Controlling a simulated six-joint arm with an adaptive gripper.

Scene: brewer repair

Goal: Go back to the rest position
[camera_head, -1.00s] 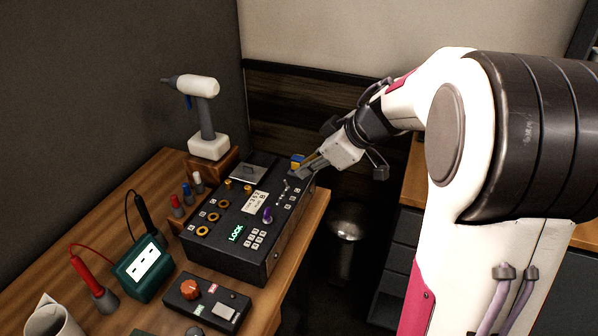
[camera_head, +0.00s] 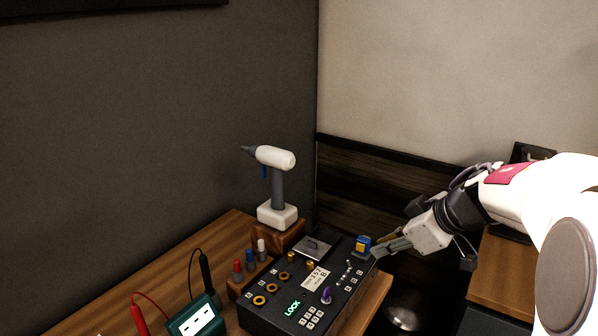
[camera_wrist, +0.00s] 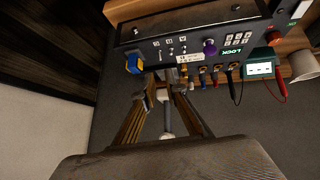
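My gripper (camera_head: 388,246) is at the right end of the black control box (camera_head: 262,318), close to a small blue and yellow block (camera_head: 363,246) at the box's back right corner. In the wrist view my gripper's two fingers (camera_wrist: 166,88) stand apart with nothing visible held between them. The blue and yellow block (camera_wrist: 134,64) shows left of the fingers there, apart from them. The box (camera_wrist: 190,38) carries a purple knob, a lit green LOCK display and several keys and sockets.
A white and grey power driver (camera_head: 275,185) stands on a wooden block behind the box. Red, blue and white posts (camera_head: 249,258) are left of the box. A green meter (camera_head: 195,317) with red and black probes is at front left. A metal bin (camera_head: 405,308) is below right.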

